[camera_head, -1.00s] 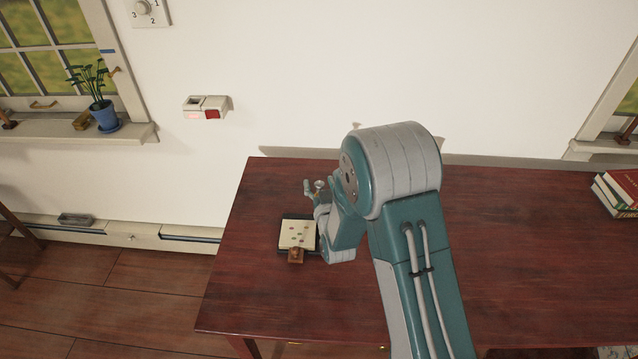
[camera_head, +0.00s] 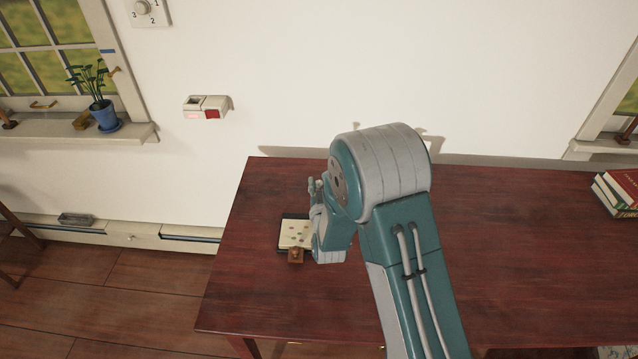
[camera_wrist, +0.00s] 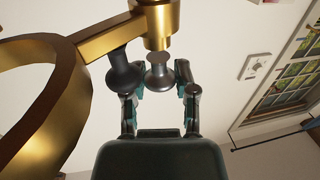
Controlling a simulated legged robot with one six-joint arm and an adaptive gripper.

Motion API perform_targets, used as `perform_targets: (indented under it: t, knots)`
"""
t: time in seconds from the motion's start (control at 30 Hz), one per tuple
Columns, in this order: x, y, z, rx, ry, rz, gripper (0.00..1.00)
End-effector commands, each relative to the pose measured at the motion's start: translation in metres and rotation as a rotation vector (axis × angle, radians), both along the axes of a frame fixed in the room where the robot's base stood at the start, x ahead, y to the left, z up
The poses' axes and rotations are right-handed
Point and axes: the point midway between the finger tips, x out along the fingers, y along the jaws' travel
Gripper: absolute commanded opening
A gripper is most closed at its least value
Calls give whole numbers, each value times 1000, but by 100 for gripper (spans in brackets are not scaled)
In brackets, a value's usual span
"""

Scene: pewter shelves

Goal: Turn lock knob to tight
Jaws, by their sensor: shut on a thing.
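In the wrist view, a silver flared knob (camera_wrist: 159,73) sits under a gold cylinder on a gold arm (camera_wrist: 98,30). My gripper (camera_wrist: 158,80) is shut on this knob, one finger on each side. A dark grey knob (camera_wrist: 122,74) is just left of it, beside the left finger. A large gold ring (camera_wrist: 75,110) fills the left of that view. I cannot read a tight mark or the knob's turn. In the head view my gripper (camera_head: 314,188) is above the table's left part; the knob cannot be made out there.
A dark-edged board with a pale top and small pieces (camera_head: 295,232) lies on the red-brown table (camera_head: 255,290), with a brown block (camera_head: 296,256) at its front edge. Books (camera_head: 618,190) lie at the far right. A wall box (camera_head: 207,106) hangs behind.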

Motion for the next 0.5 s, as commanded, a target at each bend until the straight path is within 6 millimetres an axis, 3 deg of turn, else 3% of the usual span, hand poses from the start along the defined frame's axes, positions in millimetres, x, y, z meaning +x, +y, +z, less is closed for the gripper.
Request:
perform_targets:
  t: [0.5]
  knots:
    - [0,4,1,2,-4,-433,0]
